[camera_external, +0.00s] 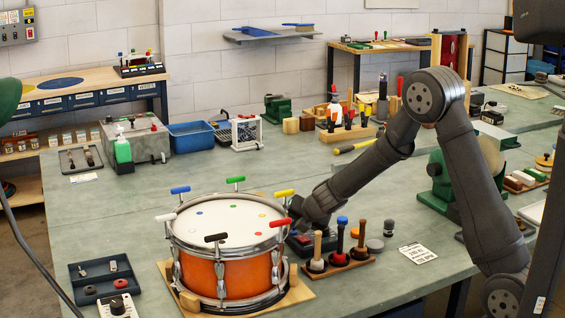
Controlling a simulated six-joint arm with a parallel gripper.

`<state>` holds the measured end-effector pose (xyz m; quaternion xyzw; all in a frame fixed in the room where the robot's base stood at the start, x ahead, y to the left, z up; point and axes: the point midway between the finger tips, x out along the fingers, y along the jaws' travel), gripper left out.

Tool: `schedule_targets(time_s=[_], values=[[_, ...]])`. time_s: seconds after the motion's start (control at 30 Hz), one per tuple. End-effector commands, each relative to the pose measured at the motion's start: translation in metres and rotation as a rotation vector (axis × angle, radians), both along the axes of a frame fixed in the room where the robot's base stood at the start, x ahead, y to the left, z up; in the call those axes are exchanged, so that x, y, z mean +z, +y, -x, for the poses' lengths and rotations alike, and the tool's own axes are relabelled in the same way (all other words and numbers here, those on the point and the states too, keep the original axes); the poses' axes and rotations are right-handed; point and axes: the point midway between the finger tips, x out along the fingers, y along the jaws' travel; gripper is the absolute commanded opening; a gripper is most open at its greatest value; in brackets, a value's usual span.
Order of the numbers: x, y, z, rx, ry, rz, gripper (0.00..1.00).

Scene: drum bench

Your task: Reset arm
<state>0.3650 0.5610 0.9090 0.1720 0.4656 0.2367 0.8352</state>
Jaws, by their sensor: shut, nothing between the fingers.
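My gripper (296,210) is low over the bench, just right of the drum's upper rim. It is dark, small in the picture, and shut with nothing held. My arm reaches in from the right edge, bends high, and slopes down left to the gripper. The orange drum (217,277) stands on a wooden board, with coloured dots on its white head. Coloured T-handled keys stand around its rim, among them blue (180,190), green (235,180), yellow (284,193), white (166,217) and black (215,238). A red piece at the rim is close to the gripper, and I cannot tell whether they touch.
A wooden rack of upright mallets (340,262) stands just right of the drum, below my forearm. A printed card (418,253) lies right of it. A dark tray (105,277) is at front left.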

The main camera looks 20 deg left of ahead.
Motion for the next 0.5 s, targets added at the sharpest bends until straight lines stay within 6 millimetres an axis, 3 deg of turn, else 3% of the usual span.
schedule_targets(time_s=[0.5], values=[[0.021,0.000,-0.001,-0.003,-0.003,-0.001,0.00]])
